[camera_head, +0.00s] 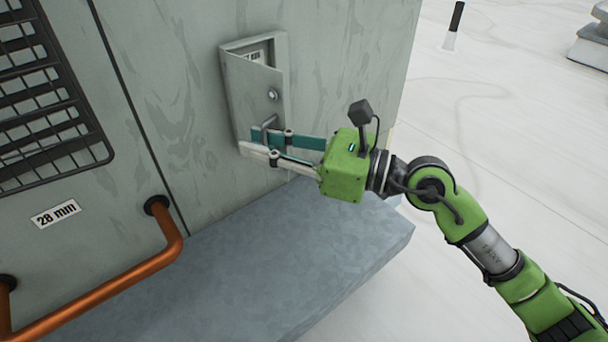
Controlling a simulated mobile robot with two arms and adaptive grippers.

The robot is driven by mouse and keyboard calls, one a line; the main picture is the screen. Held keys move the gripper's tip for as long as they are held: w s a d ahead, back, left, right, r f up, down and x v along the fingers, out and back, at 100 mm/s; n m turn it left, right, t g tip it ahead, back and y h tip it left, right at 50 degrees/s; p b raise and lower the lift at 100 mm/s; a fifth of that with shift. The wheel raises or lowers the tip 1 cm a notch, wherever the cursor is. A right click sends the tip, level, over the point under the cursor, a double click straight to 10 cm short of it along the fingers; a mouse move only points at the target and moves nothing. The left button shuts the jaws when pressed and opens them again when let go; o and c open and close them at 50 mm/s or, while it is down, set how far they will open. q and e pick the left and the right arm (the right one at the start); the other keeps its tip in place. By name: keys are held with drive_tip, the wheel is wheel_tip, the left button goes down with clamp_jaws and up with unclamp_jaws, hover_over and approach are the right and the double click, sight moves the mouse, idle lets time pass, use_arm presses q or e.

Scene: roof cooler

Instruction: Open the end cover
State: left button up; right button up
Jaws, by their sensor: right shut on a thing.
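The end cover (250,95) is a small grey door in a frame on the grey-green cooler wall. It stands partly open. Its right side is swung out from the frame, and a label inside shows above its top edge. A round lock (272,95) sits on its face, with a small handle (268,124) below it. My right gripper (262,143) comes in from the right and is shut on the handle at the cover's lower part. The fingers hide part of the handle. My left gripper is not in view.
A grey ledge (250,255) juts out below the cover and my right gripper. The pale roof floor (500,130) at the right is mostly clear.

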drive_tip(key=shift+s+a+f, duration=0.1)
drive_tip(key=shift+s+f, duration=0.35)
drive_tip(key=shift+s, duration=0.35)
drive_tip(key=o, duration=0.4)
drive_tip(key=shift+s+f+g, duration=0.2)
drive_tip(key=shift+s+g, duration=0.1)
drive_tip(key=shift+s, duration=0.15)
drive_tip(key=shift+s+d+f, duration=0.1)
drive_tip(key=shift+s+d, duration=0.15)
drive_tip(key=shift+d, duration=0.35)
drive_tip(key=s+d, duration=0.1)
drive_tip(key=s+d+r, duration=0.1)
drive_tip(key=s+d, duration=0.1)
drive_tip(key=shift+s+d, duration=0.15)
drive_tip(key=shift+d, duration=0.15)
drive_tip(key=c, duration=0.4)
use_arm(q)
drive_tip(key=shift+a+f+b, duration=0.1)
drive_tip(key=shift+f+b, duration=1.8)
use_arm(e)
drive_tip(key=s+d, duration=0.4)
drive_tip(key=s, duration=0.1)
drive_tip(key=shift+s+d+r, duration=0.2)
drive_tip(key=shift+d, duration=0.15)
